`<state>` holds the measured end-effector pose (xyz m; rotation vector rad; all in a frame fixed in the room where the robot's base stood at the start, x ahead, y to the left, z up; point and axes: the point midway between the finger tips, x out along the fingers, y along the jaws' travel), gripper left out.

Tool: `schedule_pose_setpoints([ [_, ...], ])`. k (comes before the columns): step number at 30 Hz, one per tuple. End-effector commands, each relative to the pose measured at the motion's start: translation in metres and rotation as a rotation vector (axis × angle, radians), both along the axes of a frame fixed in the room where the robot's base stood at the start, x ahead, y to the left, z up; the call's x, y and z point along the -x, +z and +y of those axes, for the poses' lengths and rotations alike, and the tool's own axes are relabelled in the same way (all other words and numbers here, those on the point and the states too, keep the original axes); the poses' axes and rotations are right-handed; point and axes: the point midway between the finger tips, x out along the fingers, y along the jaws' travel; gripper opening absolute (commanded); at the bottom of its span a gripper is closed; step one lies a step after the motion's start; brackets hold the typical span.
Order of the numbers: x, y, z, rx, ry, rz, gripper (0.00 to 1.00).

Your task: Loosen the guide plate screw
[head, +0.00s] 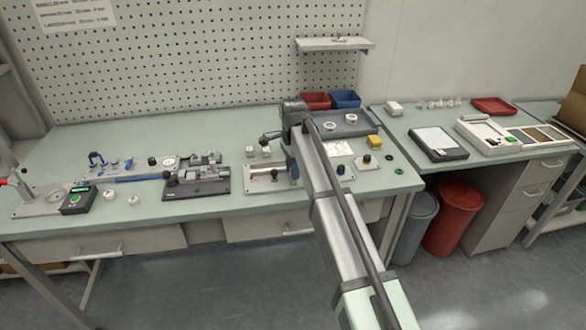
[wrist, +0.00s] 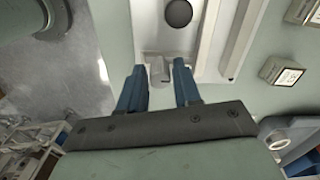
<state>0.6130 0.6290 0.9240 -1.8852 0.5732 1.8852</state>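My gripper (wrist: 159,78) is open in the wrist view, with its two blue fingers apart at the edge of a pale fixture plate (wrist: 208,62). A small light-grey cylindrical piece (wrist: 158,70) shows between the fingertips, and I see no firm grip on it. A round black knob (wrist: 178,12) lies beyond the fingertips on the same fixture. I cannot tell which of these is the guide plate screw. In the head view the fixture plate (head: 256,187) is on the bench, and my arm hides its right part.
A dark-based clamp fixture (head: 196,190) stands left of the plate. White cubes (head: 265,151), a yellow block (head: 375,141), a grey tray (head: 350,124) and red (head: 315,101) and blue (head: 345,99) bins stand nearby. The bench front (head: 235,207) is mostly clear.

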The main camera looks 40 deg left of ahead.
Motion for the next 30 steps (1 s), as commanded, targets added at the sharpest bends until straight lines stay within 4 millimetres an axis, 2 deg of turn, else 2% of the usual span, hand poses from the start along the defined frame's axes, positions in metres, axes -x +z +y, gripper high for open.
schedule_pose_setpoints([
  [1, 0.0, 0.0001, 0.0, 0.0, 0.0, 0.0, 0.28],
  [10, 0.0, 0.0002, 0.0, 0.0, 0.0, 0.0, 0.0],
  [20, 0.0, 0.0003, 0.0, 0.0, 0.031, 0.0, 0.0],
  [30, 0.0, 0.0003, 0.0, 0.0, 0.243, 0.0, 0.0],
])
